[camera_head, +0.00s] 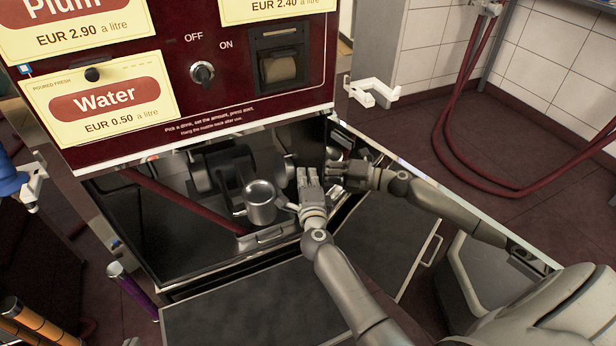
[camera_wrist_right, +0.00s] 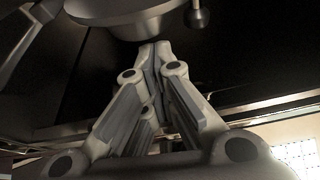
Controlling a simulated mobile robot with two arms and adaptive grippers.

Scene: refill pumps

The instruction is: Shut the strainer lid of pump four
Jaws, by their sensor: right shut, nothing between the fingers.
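A steel strainer pot (camera_head: 261,203) stands in the machine's open lower compartment, beside dark pump parts (camera_head: 232,165). Its round top faces me, but whether a separate lid stands open is hard to tell. My right gripper (camera_head: 308,176) is shut and empty just right of the pot, its fingers pointing into the compartment. In the right wrist view, the closed fingers (camera_wrist_right: 156,55) point up at a round metal bowl shape (camera_wrist_right: 125,14), close to its underside. A small ball knob (camera_wrist_right: 198,18) hangs to its right. My left gripper is not in view.
The red machine front (camera_head: 225,110) overhangs the compartment. A dark red pipe (camera_head: 185,205) crosses it diagonally. A shiny panel (camera_head: 390,235) at right appears to mirror my arm. Red hoses (camera_head: 447,130) hang at the right.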

